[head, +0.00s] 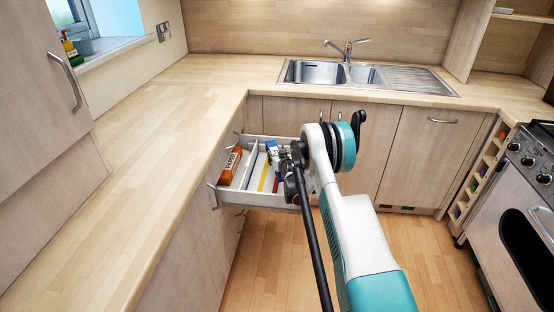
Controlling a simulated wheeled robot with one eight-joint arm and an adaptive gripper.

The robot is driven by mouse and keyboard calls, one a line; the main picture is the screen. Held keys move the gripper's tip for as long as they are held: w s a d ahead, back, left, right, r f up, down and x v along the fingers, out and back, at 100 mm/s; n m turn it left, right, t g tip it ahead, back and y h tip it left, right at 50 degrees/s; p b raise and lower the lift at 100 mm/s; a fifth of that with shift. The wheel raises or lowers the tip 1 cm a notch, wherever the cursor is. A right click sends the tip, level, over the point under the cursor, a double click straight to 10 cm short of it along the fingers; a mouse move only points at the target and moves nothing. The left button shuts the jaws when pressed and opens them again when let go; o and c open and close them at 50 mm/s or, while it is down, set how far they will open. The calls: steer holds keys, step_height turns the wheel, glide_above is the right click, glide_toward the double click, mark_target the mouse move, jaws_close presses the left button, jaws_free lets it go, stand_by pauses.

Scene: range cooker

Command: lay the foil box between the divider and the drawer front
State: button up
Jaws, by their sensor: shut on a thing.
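An open white drawer (257,199) juts out from the left-hand cabinets. A pale divider (251,163) stands in it. A blue-and-white box (272,150), which looks like the foil box, is by my gripper (284,165) over the drawer's right part. My gripper appears shut on this box; the fingers are small and dark, and the contact is partly hidden. I cannot tell whether the box touches the drawer floor. My wrist and arm cover the drawer's right end, so the drawer front is mostly hidden.
An orange box (231,165) with lettering lies in the drawer's left compartment. Yellow (264,178) and red (276,184) slim items lie right of the divider. The wooden worktop (150,150) runs above the drawer on the left. The floor (420,255) at the right is clear.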

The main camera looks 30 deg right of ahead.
steer(key=shift+f+b, duration=1)
steer(key=shift+f, duration=2.35)
steer(key=shift+f, duration=0.6)
steer(key=o, duration=1.4)
steer(key=shift+r, duration=0.15)
